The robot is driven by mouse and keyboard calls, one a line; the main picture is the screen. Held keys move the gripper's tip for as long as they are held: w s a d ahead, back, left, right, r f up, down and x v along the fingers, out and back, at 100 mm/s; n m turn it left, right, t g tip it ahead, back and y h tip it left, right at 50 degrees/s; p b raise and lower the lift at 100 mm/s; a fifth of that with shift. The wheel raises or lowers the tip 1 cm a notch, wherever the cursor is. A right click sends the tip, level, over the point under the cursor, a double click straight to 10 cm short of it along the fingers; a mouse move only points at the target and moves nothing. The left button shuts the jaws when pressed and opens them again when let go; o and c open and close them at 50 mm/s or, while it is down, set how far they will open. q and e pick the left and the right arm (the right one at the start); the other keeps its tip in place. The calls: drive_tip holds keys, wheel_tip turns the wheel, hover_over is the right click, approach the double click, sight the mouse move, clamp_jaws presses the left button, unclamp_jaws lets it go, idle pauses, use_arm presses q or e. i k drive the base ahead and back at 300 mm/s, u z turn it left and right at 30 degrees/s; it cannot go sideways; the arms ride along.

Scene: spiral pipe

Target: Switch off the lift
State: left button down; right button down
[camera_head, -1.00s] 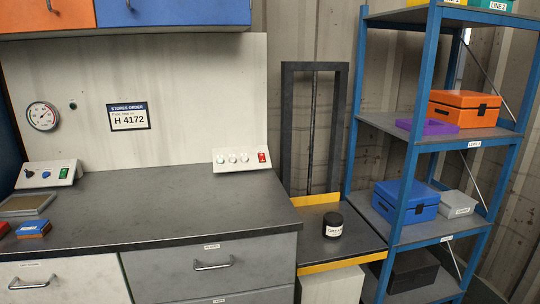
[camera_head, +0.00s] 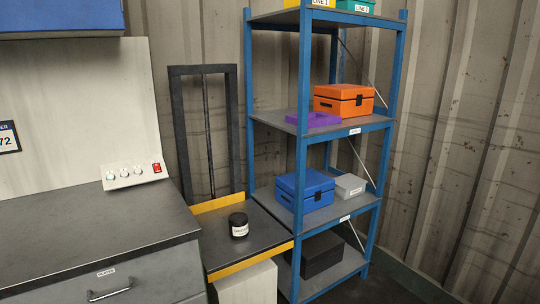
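The lift (camera_head: 258,237) is a dark platform with yellow edges in front of a black upright frame (camera_head: 174,130). A black jar (camera_head: 238,225) with a white label stands upright on the platform. A white sloped control box (camera_head: 134,174) sits on the right end of the grey worktop, beside the lift. It has several round knobs or buttons and a red switch (camera_head: 157,167) at its right end. The switch's exact position is too small to tell. Neither of my grippers is in view.
A blue shelf rack (camera_head: 300,160) stands right of the lift. It holds an orange case (camera_head: 343,101), a purple tray (camera_head: 313,120), a blue case (camera_head: 305,189), a grey box (camera_head: 349,186) and a black box (camera_head: 321,253). The grey worktop (camera_head: 80,220) is clear at the left.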

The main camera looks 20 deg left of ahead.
sight(156, 166)
drive_tip(key=z, duration=0.35)
drive_tip(key=i, duration=1.55)
drive_tip(key=u, duration=3.3)
